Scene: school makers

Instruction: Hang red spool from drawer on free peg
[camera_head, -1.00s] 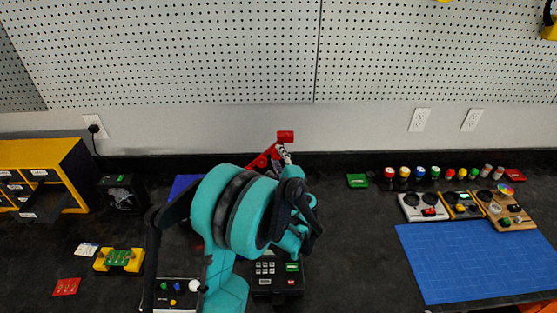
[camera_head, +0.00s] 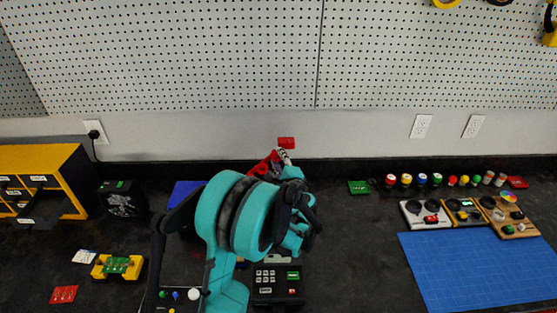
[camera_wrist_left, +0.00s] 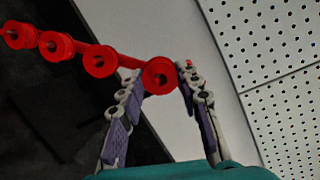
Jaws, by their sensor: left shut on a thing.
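A red spool (camera_head: 286,143) is at the tips of my left gripper (camera_head: 285,156), in front of the grey wall below the pegboard. In the left wrist view the red spool (camera_wrist_left: 160,76) sits between the two fingertips of the left gripper (camera_wrist_left: 161,70), which is shut on it. The pegboard (camera_head: 420,60) fills the back wall. Yellow spool-like things (camera_head: 445,2) hang at its top right, cut by the frame edge. The free peg cannot be made out. A yellow and black drawer cabinet (camera_head: 68,160) stands at the left. My right gripper is out of view.
Small jars (camera_head: 421,180), control boxes (camera_head: 425,212) and a blue mat (camera_head: 470,270) lie at right. Counter between arm and mat is clear.

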